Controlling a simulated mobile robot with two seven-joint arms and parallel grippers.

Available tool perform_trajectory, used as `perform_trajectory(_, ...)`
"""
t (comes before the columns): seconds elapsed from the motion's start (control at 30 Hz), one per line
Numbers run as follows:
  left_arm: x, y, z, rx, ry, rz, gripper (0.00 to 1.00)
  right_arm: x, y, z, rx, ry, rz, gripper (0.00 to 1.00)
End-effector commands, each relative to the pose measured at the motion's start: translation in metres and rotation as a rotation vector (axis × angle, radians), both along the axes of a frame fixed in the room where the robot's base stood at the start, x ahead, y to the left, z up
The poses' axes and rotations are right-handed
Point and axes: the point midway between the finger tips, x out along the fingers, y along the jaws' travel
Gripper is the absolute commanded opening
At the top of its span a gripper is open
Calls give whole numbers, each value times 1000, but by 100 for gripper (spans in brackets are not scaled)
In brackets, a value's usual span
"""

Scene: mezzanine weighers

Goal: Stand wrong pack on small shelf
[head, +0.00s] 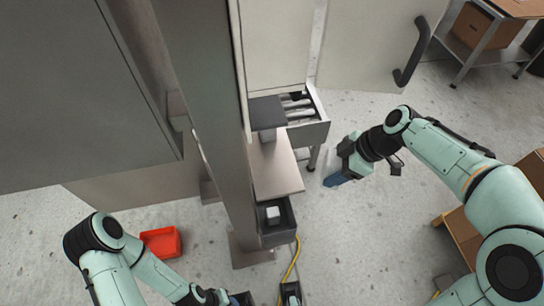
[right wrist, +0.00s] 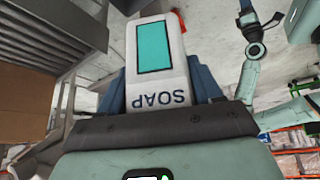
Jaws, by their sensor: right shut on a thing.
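My right gripper (head: 334,180) is at the centre right in the head view, over open floor and right of the weighing stand. In the right wrist view it is shut on a white pack (right wrist: 158,92) with a teal panel and the word SOAP upside down. The pack sits between the blue fingers and is hard to see in the head view. A small dark open-topped holder (head: 262,238) on the stand's near side contains a white block (head: 273,213); I cannot tell whether this is the small shelf. My left gripper (head: 238,298) is at the bottom edge, partly cut off.
A dark square plate (head: 266,113) stands above a beige surface (head: 280,170), beside a roller tray (head: 308,132). A grey post (head: 205,90) rises left of them. A red bin (head: 161,243) and a yellow cable (head: 291,262) are on the floor. A cabinet door with a black handle (head: 411,55) is behind.

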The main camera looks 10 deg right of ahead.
Motion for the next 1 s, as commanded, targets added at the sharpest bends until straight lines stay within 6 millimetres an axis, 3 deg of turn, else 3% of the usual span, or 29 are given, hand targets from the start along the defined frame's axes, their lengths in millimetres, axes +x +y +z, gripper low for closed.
perform_trajectory(0.1, 1, 0, 5, -1, -2, 0, 43, 12, 33, 1, 3, -1, 7, 22)
perform_trajectory(0.3, 3, 0, 11, 0, -3, 0, 43, 28, 75, 1, 2, -1, 3, 22)
perform_trajectory(0.57, 4, 0, 13, 1, -5, 1, 43, 37, 98, 1, 1, 0, 0, 22)
perform_trajectory(0.8, 6, 0, 19, 0, -8, 0, 43, 50, 133, 1, 2, -1, 1, 22)
perform_trajectory(1.0, 7, 0, 20, 0, -8, 0, 43, 50, 133, -5, 0, -3, -4, 22)
